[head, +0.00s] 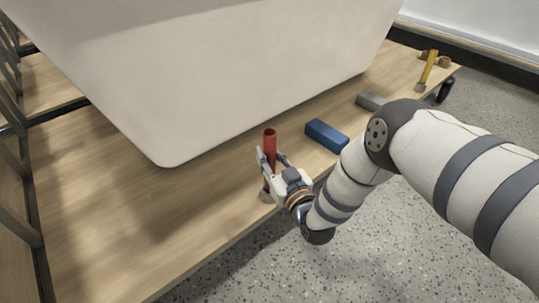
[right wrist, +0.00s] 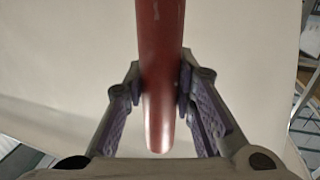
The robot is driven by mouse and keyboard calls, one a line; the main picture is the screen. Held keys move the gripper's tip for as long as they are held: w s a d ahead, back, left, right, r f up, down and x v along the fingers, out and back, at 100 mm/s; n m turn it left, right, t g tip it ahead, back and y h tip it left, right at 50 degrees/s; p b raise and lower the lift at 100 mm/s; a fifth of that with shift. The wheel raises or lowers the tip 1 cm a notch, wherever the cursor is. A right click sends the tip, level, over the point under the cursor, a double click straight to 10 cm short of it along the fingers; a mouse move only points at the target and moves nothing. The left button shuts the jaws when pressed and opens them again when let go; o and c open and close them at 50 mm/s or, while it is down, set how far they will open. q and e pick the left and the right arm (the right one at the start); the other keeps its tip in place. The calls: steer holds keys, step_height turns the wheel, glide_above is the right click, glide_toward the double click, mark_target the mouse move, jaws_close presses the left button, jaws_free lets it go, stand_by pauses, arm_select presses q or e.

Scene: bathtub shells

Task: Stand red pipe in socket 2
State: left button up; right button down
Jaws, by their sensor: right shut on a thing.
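The red pipe (head: 270,143) stands roughly upright near the front edge of the wooden board. My right gripper (head: 271,163) is shut on it below its top end. In the right wrist view the pipe (right wrist: 161,50) runs between the two fingers of the gripper (right wrist: 160,85), which touch it on both sides. No socket number is readable. My left gripper is not in view.
A large white tub shell (head: 210,70) stands close behind the pipe. A blue block (head: 327,136) and a grey block (head: 369,101) lie to the right. A yellow-handled tool (head: 428,68) lies at the far right. The wooden board (head: 100,195) is bare at left.

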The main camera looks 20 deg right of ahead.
steer(key=shift+f+b, duration=1.15)
steer(key=shift+f, duration=0.8)
steer(key=c, duration=1.2)
jaws_free()
steer(key=shift+c, duration=0.2)
steer(key=s+d, duration=0.1)
steer(key=s, duration=1.1)
